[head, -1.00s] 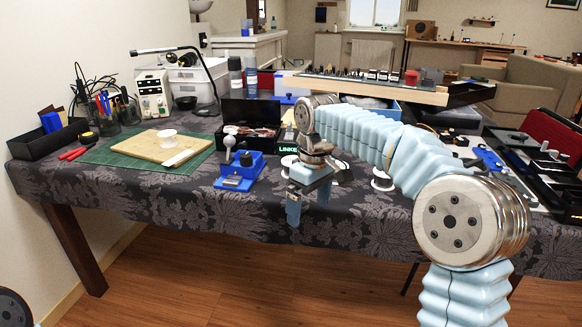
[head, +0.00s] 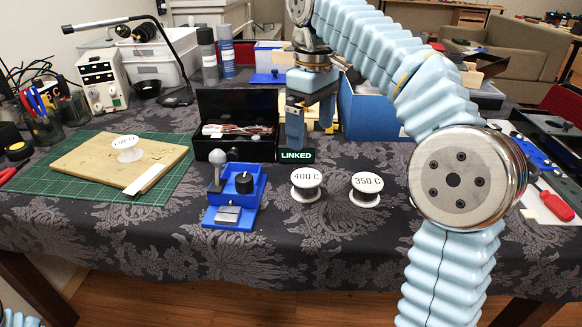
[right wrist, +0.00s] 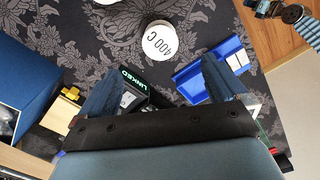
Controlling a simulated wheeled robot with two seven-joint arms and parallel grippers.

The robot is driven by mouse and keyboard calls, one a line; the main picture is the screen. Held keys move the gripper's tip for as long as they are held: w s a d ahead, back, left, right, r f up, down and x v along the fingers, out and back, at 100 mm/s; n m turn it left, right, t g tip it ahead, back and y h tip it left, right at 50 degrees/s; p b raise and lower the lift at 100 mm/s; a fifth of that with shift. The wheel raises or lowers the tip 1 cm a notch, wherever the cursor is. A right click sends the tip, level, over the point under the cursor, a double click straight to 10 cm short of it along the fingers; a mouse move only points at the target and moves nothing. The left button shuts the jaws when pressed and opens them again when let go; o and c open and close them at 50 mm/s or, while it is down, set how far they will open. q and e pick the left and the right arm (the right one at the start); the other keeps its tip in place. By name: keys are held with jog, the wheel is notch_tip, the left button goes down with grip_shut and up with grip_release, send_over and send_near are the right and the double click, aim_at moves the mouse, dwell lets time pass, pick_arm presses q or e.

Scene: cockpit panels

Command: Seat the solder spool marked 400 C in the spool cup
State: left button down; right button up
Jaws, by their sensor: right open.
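The solder spool marked 400 C (head: 306,182) stands upright on the dark patterned tablecloth, label up; it also shows in the right wrist view (right wrist: 160,41). A like spool marked 350 C (head: 367,188) stands to its right. My right gripper (head: 296,128) is open and empty, above the table behind the 400 C spool. In the right wrist view its fingers (right wrist: 161,88) are spread, with the spool beyond them, untouched. A round white spool-like piece with unreadable lettering (head: 126,147) stands on the wooden board; I cannot tell whether it is the spool cup. My left gripper is out of view.
A blue fixture (head: 237,195) with a black knob and grey ball-topped post stands left of the spools. Behind are a black open box (head: 236,130) and a LINKED sign (head: 296,156). The wooden board (head: 90,160) lies on a green mat. Cloth before the spools is clear.

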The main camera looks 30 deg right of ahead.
aim_at(306, 177)
jog(key=f+b, duration=0.1)
jog(key=f, duration=0.4)
jog(key=f+b, duration=0.1)
jog(key=f, duration=0.2)
jog(key=shift+w+f+b, duration=0.1)
jog(key=shift+w+b, duration=0.15)
jog(key=shift+b, duration=0.1)
notch_tip(306, 177, down, 6)
jog(key=shift+w+a+r+b, duration=0.1)
jog(key=shift+a+r+b, duration=0.1)
jog(key=shift+b, duration=0.3)
jog(key=c, duration=1.3)
jog(key=shift+r, duration=0.1)
